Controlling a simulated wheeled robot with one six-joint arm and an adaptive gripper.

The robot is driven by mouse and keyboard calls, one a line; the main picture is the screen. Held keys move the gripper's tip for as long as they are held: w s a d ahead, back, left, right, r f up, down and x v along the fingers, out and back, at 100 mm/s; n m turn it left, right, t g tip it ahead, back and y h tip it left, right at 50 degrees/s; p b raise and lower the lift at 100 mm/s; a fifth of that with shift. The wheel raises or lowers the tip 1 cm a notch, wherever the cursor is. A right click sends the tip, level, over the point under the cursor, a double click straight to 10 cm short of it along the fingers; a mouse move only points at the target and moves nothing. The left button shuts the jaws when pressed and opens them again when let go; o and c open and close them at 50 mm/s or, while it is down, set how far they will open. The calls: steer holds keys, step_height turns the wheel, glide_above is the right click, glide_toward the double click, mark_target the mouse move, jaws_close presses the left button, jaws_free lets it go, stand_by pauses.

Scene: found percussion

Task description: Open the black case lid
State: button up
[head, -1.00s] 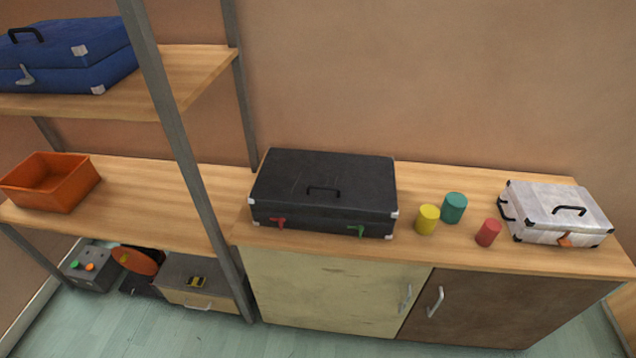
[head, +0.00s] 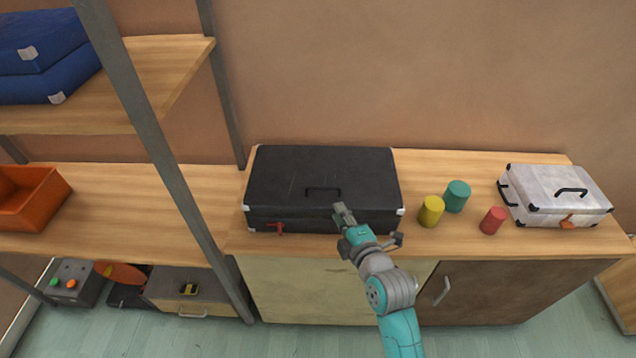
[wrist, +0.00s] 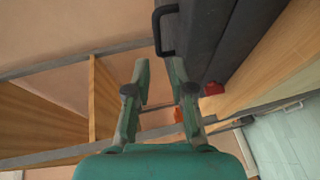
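The black case (head: 300,180) lies on the wooden counter with its lid down. Its dark handle (head: 322,190) is on the lid. A red latch (head: 276,229) shows at the left of its front. The green latch at the right of the front is hidden behind my arm. My gripper (head: 344,214) is at the case's front right, near the lid's front edge; I cannot tell if it touches. In the wrist view my gripper (wrist: 159,72) has its fingers apart with nothing between them. The case (wrist: 218,40), its handle (wrist: 162,28) and the red latch (wrist: 213,89) show there too.
A yellow cylinder (head: 431,211), a teal cylinder (head: 457,196) and a red cylinder (head: 493,220) stand right of the case. A white case (head: 560,190) lies further right. A grey shelf post (head: 160,150) rises at left, with an orange bin (head: 35,200) beyond it.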

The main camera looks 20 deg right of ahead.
mark_target(324, 188)
steer(key=w, duration=0.3)
steer(key=w+f, duration=0.1)
steer(key=w, duration=0.3)
steer(key=w+a, duration=0.1)
steer(key=w, duration=0.3)
steer(key=shift+w+f, duration=0.1)
steer(key=shift+f, duration=0.25)
jaws_close()
